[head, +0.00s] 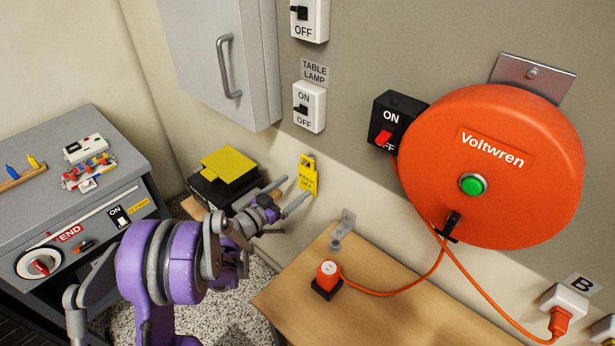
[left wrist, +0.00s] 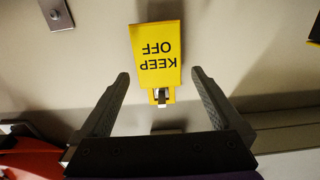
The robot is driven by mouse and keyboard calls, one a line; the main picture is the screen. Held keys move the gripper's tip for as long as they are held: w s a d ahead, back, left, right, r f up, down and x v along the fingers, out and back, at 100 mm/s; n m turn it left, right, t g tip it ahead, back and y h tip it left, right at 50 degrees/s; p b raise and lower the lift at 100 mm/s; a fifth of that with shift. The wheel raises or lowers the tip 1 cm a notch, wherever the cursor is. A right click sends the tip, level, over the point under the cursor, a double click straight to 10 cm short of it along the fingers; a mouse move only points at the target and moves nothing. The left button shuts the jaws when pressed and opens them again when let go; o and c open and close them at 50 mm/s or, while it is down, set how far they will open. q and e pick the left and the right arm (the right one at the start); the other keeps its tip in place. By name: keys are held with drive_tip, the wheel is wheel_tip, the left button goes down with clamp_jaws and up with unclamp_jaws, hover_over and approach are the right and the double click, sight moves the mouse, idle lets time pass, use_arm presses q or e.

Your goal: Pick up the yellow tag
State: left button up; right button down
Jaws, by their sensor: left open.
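The yellow tag (head: 307,176) hangs on the wall below the table lamp switch. In the left wrist view the tag (left wrist: 156,52) reads "KEEP OFF" upside down, and a small metal piece shows at its hook end. My left gripper (head: 294,190) is open and empty, just in front of the tag. In the left wrist view its two fingers are spread to either side of the tag's hook end, with clear gaps. I cannot tell whether the tips reach past the tag. My right gripper is not in view.
A black box with a yellow top (head: 229,163) stands behind my left gripper. An orange cable reel (head: 490,165) is on the wall at right. A grey cabinet (head: 222,65) hangs above.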

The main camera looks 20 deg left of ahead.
sight(306, 175)
use_arm(q)
drive_tip(key=x, duration=0.4)
drive_tip(key=shift+w+d+r+p, duration=0.15)
drive_tip(key=shift+d+p, duration=0.1)
drive_tip(key=shift+p, duration=0.15)
drive_tip(key=shift+w+d, duration=0.1)
drive_tip(key=shift+w, duration=0.2)
drive_tip(key=shift+s, duration=0.1)
drive_tip(key=shift+c, duration=0.9)
drive_tip(key=c, duration=0.9)
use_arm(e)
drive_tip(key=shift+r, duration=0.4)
